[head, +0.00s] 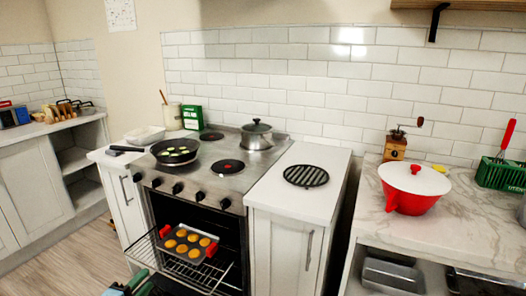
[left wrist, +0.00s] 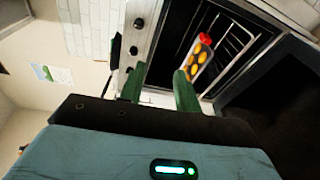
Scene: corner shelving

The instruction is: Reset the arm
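My left gripper (left wrist: 159,84) shows two green fingers spread apart with nothing between them in the left wrist view. In the head view, the left gripper (head: 134,283) is at the bottom edge, in front of the oven and mostly cut off. A muffin tray (head: 187,245) with red handles and several golden muffins rests on the pulled-out oven rack (head: 205,275). The tray also shows in the left wrist view (left wrist: 198,68), beyond the fingers and apart from them. My right gripper is not in view.
The oven is open beneath the stove (head: 215,172). A frying pan (head: 175,151) and a lidded pot (head: 257,134) stand on top. A trivet (head: 306,176) lies on the white counter. A red bowl with a white lid (head: 412,187) stands on the right counter. Floor shows at the left.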

